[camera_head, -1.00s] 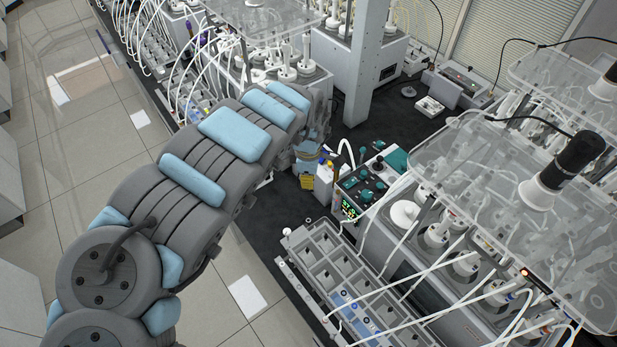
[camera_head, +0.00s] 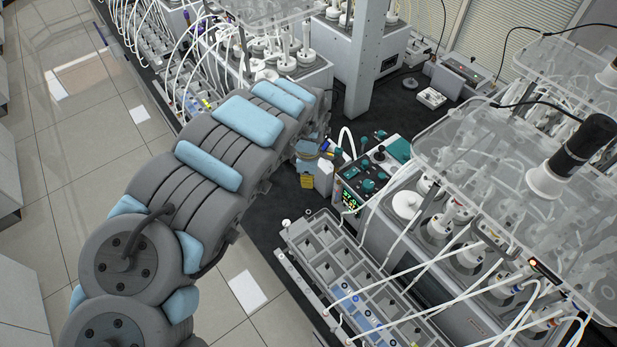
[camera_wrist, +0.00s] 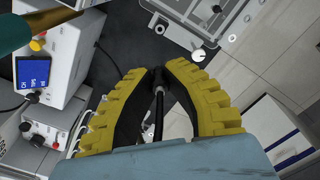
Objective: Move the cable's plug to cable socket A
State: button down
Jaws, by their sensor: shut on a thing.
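My gripper (camera_wrist: 160,74) has yellow ribbed fingers with black inner pads. In the wrist view it is shut on the cable's black plug (camera_wrist: 158,88), held at the fingertips. The black cable runs from the plug back between the fingers toward the palm. In the head view only a small yellow part of my gripper (camera_head: 306,181) shows at the end of my arm, beside a control box; the plug cannot be made out there. I cannot tell which socket is cable socket A, as no label is readable.
A white device with a blue screen (camera_wrist: 33,72) and a second box with a red knob (camera_wrist: 55,145) stand left in the wrist view. In the head view, a control box with teal knobs (camera_head: 372,172) stands near my gripper. A grey compartment rack (camera_head: 340,265) lies in front.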

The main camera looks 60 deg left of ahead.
aim_at(308, 209)
jog(key=shift+f+b, duration=6.35)
jog(key=shift+f, duration=1.2)
jog(key=shift+f+b, duration=0.4)
jog(key=shift+b, duration=0.7)
jog(key=shift+f+b, duration=0.55)
jog(key=shift+f, duration=0.15)
